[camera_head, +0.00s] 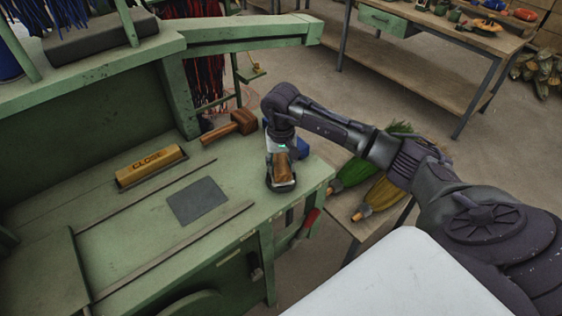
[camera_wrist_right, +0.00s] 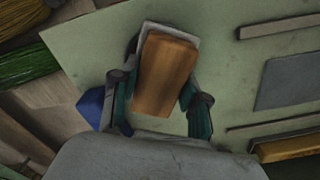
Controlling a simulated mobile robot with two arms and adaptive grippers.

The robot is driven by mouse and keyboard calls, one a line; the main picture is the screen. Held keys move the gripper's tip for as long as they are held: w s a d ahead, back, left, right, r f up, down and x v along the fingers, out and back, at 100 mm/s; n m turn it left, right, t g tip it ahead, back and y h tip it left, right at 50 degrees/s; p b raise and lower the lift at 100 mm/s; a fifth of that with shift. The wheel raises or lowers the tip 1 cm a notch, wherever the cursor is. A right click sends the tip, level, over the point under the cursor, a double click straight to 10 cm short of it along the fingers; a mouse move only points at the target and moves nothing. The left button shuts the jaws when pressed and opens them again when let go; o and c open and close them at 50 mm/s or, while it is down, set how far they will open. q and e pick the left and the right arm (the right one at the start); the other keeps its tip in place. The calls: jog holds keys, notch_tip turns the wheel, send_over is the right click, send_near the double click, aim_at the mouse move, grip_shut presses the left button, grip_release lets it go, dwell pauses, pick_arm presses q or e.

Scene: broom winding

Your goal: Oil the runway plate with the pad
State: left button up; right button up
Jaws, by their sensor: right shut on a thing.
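The runway plate appears to be the flat dark grey rectangle (camera_head: 198,201) on the green bench top; it also shows in the right wrist view (camera_wrist_right: 287,82). The pad (camera_head: 281,168) has a brown wooden block back with a pale layer along one edge, and the right wrist view shows it closer (camera_wrist_right: 165,75). My right gripper (camera_head: 281,181) is shut on the pad near the bench's right end, to the right of the plate and apart from it. Whether the pad touches the bench top is unclear. My left gripper is not in view.
A yellow block marked CLOSE (camera_head: 151,166) sits left of the plate, and a wooden mallet (camera_head: 231,127) lies behind. Thin rails (camera_head: 170,250) run along the bench top (camera_head: 125,265). A blue object (camera_head: 303,148) is just behind my gripper. Green and yellow brush heads (camera_head: 352,174) lie beyond.

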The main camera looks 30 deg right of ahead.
aim_at(281, 164)
dwell(0.7)
jog(key=shift+f+b, duration=0.4)
jog(key=shift+b, duration=0.1)
jog(key=shift+s+a+f+b, duration=0.1)
jog(key=shift+f+b, duration=0.05)
jog(key=shift+b, duration=0.2)
dwell(1.9)
jog(key=shift+r+p, duration=0.45)
jog(key=shift+r, duration=0.4)
jog(key=shift+r+p, duration=1.15)
jog(key=shift+r, duration=1.6)
